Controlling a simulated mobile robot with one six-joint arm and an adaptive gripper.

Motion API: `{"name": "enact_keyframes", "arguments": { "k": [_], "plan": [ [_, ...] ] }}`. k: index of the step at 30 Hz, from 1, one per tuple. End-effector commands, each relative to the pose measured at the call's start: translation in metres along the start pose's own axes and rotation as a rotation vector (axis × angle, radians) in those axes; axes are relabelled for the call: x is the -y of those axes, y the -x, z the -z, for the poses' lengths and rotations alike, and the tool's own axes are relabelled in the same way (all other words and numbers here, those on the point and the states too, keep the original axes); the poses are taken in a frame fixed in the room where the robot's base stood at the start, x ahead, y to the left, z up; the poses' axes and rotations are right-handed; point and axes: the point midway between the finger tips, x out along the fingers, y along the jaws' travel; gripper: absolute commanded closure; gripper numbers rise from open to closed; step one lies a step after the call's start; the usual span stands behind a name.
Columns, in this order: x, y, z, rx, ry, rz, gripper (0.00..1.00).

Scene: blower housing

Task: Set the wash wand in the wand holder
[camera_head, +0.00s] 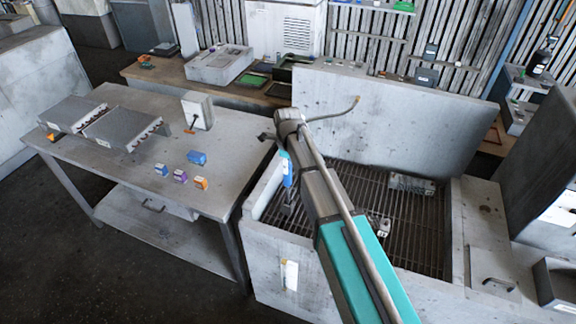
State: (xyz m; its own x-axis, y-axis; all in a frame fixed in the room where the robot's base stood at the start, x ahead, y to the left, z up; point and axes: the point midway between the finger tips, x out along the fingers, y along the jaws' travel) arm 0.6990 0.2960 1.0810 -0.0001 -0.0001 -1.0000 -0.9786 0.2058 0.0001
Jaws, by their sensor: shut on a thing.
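The wash wand (332,114) appears as a thin bent tube reaching right from the end of my arm, its tip turned up over the washing basin. A dark end sticks out on the left, seemingly on the same line. My gripper (287,132) is at the basin's back left corner, shut on the wand; its fingers are mostly hidden by my wrist. A blue piece with a pale label (287,168) shows just below my wrist, partly hidden by the arm. I cannot make out the wand holder for certain.
The basin (270,250) has a grated floor with metal parts (410,184) on it and a tall back panel (400,115). A steel table (135,170) at left carries grey units, a white box (198,110) and several small coloured boxes.

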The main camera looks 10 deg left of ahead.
Motion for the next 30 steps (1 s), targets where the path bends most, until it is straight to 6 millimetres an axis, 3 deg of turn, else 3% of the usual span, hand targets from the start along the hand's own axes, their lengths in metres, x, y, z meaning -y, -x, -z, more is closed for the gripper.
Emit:
{"name": "enact_keyframes", "arguments": {
  "k": [30],
  "plan": [
    [0.000, -0.017, 0.000, 0.000, 0.000, 0.000, 1.00]
  ]
}}
